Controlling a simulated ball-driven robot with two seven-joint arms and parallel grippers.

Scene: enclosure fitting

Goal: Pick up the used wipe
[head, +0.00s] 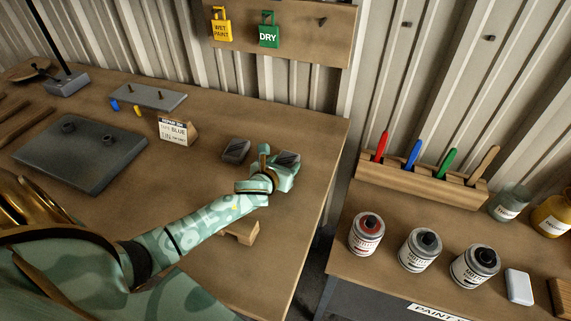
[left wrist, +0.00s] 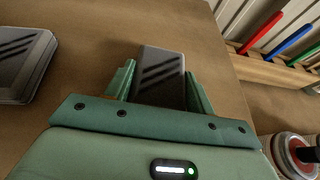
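No cloth-like wipe can be made out for sure in either view. A dark grey flat block with black diagonal stripes (left wrist: 162,78) lies on the bench between the fingers of my left gripper (left wrist: 160,88). The fingers stand apart, one along each side of the block; whether they touch it I cannot tell. In the head view my left gripper (head: 285,172) is over the right part of the bench, partly covering this block (head: 289,158). A second similar striped block (head: 236,150) lies just to the left, also in the left wrist view (left wrist: 22,62). My right gripper is not in view.
The brown bench (head: 300,125) also holds a dark plate (head: 85,150), a small sign (head: 178,131) and a wooden block (head: 241,232) under my arm. Beyond a gap, a second bench holds several tins, a white block (head: 518,286) and a wooden rack (head: 420,184).

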